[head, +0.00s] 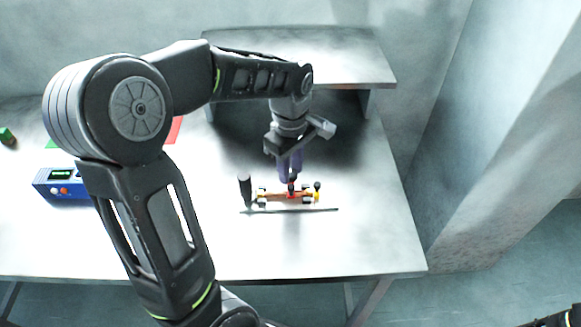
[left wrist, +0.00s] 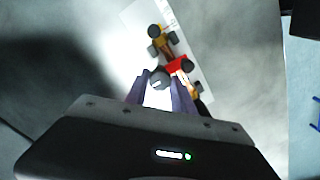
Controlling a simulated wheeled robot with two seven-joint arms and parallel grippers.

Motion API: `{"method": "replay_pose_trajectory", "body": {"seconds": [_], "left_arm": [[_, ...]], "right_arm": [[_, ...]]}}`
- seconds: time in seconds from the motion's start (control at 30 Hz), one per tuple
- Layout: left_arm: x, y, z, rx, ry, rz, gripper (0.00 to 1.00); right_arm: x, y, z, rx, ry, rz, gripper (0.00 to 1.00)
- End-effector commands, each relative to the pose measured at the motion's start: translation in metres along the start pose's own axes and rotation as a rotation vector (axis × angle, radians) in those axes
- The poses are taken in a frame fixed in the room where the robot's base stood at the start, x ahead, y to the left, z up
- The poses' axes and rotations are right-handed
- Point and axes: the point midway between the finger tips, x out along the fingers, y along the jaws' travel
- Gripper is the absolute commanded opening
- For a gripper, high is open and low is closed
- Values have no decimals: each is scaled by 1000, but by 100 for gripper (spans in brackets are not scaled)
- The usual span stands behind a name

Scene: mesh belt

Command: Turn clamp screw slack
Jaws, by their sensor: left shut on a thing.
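A small clamp fixture with orange, yellow and red parts (head: 271,195) lies on the table, below my left gripper. In the left wrist view its red block (left wrist: 177,66) and yellow parts show on a pale strip. The clamp screw appears as a dark round knob (left wrist: 159,79) at my fingertips; its threads are hidden. My left gripper (head: 290,181) points down from above, and its purple fingers (left wrist: 158,92) are shut on the knob. My right gripper is not in view.
A black upright post (head: 245,190) stands at the fixture's left end. A blue box with a display (head: 62,184) and a green block (head: 7,136) are far left. A raised shelf (head: 330,62) stands behind. The table (head: 350,245) is clear in front and to the right.

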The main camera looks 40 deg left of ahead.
Motion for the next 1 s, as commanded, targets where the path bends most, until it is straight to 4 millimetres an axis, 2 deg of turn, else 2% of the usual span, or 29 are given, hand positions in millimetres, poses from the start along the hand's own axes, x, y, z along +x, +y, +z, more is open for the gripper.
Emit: {"method": "replay_pose_trajectory", "body": {"seconds": [0.4, 0.43, 0.67, 1.0], "left_arm": [[0, 0, 0, -9, 0, 1, 0], [0, 0, 0, -9, 0, 1, 32], [0, 0, 0, -8, 0, 1, 51], [-3, 0, 0, -7, 0, 1, 52]], "right_arm": [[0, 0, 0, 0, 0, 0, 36], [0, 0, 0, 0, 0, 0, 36], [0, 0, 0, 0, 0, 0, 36], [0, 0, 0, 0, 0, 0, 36]]}}
